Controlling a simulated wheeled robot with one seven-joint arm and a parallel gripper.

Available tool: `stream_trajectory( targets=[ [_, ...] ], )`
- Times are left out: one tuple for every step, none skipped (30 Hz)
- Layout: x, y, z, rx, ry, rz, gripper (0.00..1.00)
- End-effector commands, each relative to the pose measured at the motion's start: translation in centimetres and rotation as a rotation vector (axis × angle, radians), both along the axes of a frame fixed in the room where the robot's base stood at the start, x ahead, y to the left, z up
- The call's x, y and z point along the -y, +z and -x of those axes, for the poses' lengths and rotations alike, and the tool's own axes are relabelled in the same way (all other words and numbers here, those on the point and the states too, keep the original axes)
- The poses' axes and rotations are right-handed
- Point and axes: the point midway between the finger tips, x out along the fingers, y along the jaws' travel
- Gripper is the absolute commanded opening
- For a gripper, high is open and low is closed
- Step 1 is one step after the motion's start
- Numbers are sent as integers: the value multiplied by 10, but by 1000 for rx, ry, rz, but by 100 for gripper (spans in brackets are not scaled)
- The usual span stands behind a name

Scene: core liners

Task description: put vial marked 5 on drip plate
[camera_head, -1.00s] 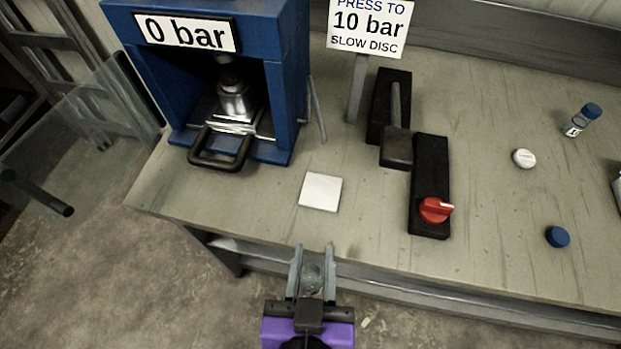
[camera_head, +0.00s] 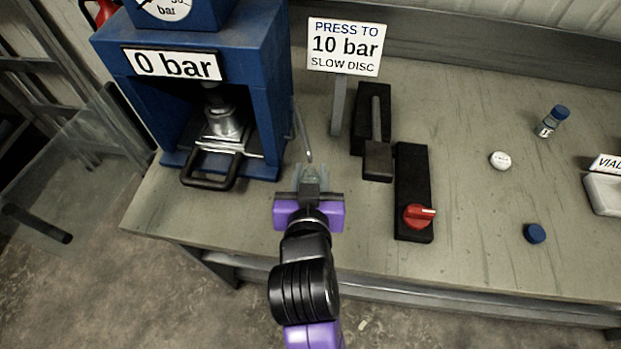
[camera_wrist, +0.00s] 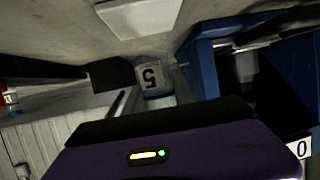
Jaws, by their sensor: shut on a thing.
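My gripper (camera_head: 312,172) is shut on a clear vial whose label reads 5. The vial (camera_wrist: 152,77) shows in the wrist view with the numeral upside down. In the head view its glass is hard to make out between the fingers. The gripper is over the front part of the bench, between the press and the black fixtures. A flat white square plate, which looks like the drip plate (camera_wrist: 140,16), lies near the vial in the wrist view. In the head view my gripper and wrist hide this plate. I cannot tell the height of the vial above the bench.
A blue press (camera_head: 272,95) reading 0 bar stands left. A sign (camera_head: 343,47) and black fixtures with a red knob (camera_head: 417,216) stand near the gripper. Right are a blue-capped vial (camera_head: 552,122), a white disc (camera_head: 500,161), a blue cap (camera_head: 535,233) and a white holder (camera_head: 604,194).

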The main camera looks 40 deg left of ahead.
Motion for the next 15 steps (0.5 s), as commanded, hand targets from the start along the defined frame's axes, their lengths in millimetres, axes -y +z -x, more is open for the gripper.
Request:
stream_trajectory(
  targets=[
    [-1,-1,-1,-1,1,0,0],
    [-2,-3,-1,-1,1,2,0],
    [-2,-7,-1,-1,2,2,0],
    [-2,-12,-1,-2,2,4,0],
    [-2,-16,-1,-2,2,4,0],
    [-1,-22,-1,-2,2,4,0],
    [-2,-25,-1,-3,1,3,0],
    [-1,-29,-1,-3,1,3,0],
    [-1,-32,-1,-2,1,2,0],
    [-1,-34,-1,-1,1,2,0],
    [-1,-35,-1,0,1,1,0],
    [-1,-36,-1,0,1,1,0],
    [-1,-36,-1,0,1,0,0],
    [-1,-36,-1,0,1,0,0],
    [-1,-36,-1,0,1,0,0]
  ],
)
